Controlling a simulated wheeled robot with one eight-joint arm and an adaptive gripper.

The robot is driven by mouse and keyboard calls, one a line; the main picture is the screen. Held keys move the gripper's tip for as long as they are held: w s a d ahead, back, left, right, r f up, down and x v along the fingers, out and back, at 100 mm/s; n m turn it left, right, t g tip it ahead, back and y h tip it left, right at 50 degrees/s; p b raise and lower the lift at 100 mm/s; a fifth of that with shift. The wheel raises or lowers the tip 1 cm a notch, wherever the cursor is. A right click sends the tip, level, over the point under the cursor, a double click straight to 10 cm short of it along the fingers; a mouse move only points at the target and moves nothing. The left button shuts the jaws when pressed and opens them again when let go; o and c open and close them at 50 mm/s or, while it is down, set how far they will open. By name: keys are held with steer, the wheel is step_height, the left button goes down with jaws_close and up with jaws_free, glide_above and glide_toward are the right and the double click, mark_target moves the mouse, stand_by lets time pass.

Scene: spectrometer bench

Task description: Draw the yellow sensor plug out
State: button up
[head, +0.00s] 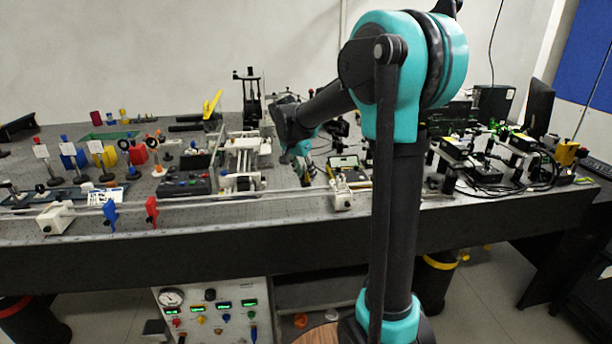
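A white instrument panel (214,297) stands under the front edge of the bench. A small yellow plug (200,320) sits on it, below a green-lit display, in a row with red, green and blue ones. The yellow plug appears seated in the panel; details are too small to see. My gripper (305,172) hangs above the bench top near the picture's middle, well above and to the right of the panel. It is small and dark against the equipment, so its fingers cannot be made out. It is apart from the yellow plug.
The perforated bench top (315,209) overhangs the panel. A round gauge (172,297) is at the panel's upper left. A long rail (260,193) with red and blue plates runs along the bench front. Optics and cables crowd the bench's right side.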

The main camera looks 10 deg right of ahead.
steer(key=shift+x, duration=0.75)
jaws_close()
